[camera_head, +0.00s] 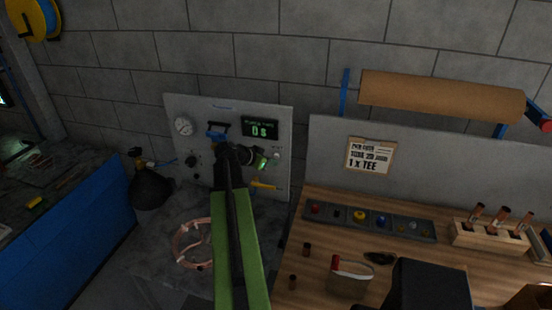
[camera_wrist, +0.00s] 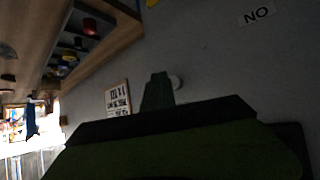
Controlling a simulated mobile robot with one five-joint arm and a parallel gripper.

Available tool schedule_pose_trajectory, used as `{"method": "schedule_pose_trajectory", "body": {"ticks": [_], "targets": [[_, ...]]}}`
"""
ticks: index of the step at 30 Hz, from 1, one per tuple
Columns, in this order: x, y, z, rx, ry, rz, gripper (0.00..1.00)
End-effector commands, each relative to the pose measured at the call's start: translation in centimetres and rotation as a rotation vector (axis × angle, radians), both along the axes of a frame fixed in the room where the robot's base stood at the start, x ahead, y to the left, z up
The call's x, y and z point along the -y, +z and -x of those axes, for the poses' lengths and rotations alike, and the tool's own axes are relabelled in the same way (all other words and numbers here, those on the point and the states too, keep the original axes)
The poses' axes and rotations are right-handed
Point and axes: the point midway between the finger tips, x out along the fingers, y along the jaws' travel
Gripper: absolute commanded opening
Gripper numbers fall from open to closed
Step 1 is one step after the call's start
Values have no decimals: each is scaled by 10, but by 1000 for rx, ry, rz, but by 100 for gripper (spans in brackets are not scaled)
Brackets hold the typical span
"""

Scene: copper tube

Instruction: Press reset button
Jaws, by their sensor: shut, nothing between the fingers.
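A grey upright control panel (camera_head: 235,110) stands against the wall in the head view, with a lit display (camera_head: 260,127) reading about "0 S". A small pale round knob or button (camera_head: 277,155) sits below the display; I cannot read a label on it. My gripper (camera_head: 262,162) is shut and empty in front of the panel, just left of that round part. In the wrist view my gripper (camera_wrist: 157,92) shows dark green, and a pale round part (camera_wrist: 177,82) shows beside its tip, partly hidden. Whether they touch, I cannot tell.
The panel also carries a gauge (camera_head: 183,126), a dark knob (camera_head: 191,160), a blue lever (camera_head: 216,134) and a yellow handle (camera_head: 263,185). A copper coil (camera_head: 178,247) lies below. A wooden bench (camera_head: 320,255) with a parts tray (camera_head: 340,213) is at right.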

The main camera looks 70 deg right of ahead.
Motion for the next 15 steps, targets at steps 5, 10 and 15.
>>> {"method": "schedule_pose_trajectory", "body": {"ticks": [5, 10, 15], "targets": [[-1, 0, 0, 0, 0, 0, 0], [-2, 0, 0, 0, 0, 0, 0], [-15, 0, 1, 0, 1, 0, 0]]}}
